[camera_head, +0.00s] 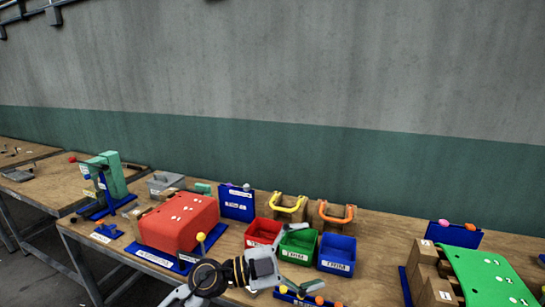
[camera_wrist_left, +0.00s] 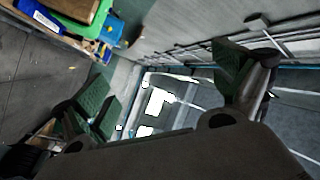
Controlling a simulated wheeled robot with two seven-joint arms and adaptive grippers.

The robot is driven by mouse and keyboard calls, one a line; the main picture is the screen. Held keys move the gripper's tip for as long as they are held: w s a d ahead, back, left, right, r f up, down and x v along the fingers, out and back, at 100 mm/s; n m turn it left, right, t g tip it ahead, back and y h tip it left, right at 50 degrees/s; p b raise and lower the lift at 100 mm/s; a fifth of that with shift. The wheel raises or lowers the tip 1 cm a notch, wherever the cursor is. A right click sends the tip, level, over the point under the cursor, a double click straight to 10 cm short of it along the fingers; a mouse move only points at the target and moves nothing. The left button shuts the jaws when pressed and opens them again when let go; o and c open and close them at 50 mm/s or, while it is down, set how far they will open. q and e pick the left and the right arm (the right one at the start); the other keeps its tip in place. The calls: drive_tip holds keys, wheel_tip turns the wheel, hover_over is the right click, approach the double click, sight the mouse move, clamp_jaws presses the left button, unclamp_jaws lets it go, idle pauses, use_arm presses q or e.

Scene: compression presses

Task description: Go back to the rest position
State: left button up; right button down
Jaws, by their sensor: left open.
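My left gripper (camera_head: 301,272) is low in the middle of the head view, at the end of an arm that rises from the bottom edge. It is in front of the green and blue bins, and I cannot tell its exact height above the bench. In the left wrist view its two fingers with green pads (camera_wrist_left: 168,85) stand wide apart. Nothing is between them. My right gripper is not in view.
A red press (camera_head: 180,221) stands left of my gripper. Red (camera_head: 263,232), green (camera_head: 298,244) and blue (camera_head: 337,254) bins sit on the wooden bench. A green-topped press (camera_head: 490,278) is at right, a teal press (camera_head: 112,174) at far left. The wall behind is bare.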

use_arm(q)
drive_tip(key=w+a+r+n+t+y, duration=0.45)
drive_tip(key=w+a+n+t, duration=0.25)
drive_tip(key=a+n+t, duration=0.6)
drive_tip(key=w+a+f+n+t+y, duration=0.2)
drive_tip(key=a+f+n+t+y, duration=0.3)
drive_tip(key=y, duration=0.3)
drive_tip(key=s+a+f+n+g+y, duration=0.25)
drive_tip(key=a+f+g+y, duration=0.2)
drive_tip(key=f, duration=0.25)
drive_tip(key=s+a+f+n+g+y, duration=0.1)
drive_tip(key=a+f+n+g+y, duration=0.25)
drive_tip(key=a+f, duration=0.35)
drive_tip(key=s+a+f+m+g+h, duration=0.1)
drive_tip(key=s+f+g, duration=0.4)
drive_tip(key=s+f, duration=0.4)
drive_tip(key=s+f+g, duration=0.5)
drive_tip(key=s+f, duration=0.2)
drive_tip(key=s, duration=0.5)
wheel_tip(320, 180, down, 33)
drive_tip(key=s+g, duration=0.1)
drive_tip(key=s, duration=0.1)
drive_tip(key=s+a+f, duration=0.2)
drive_tip(key=s+f, duration=0.8)
drive_tip(key=s, duration=0.1)
drive_tip(key=s+a+f+g, duration=0.1)
drive_tip(key=s+a+f, duration=0.1)
drive_tip(key=s+f, duration=0.8)
drive_tip(key=shift+s+m, duration=0.3)
drive_tip(key=shift+s, duration=0.5)
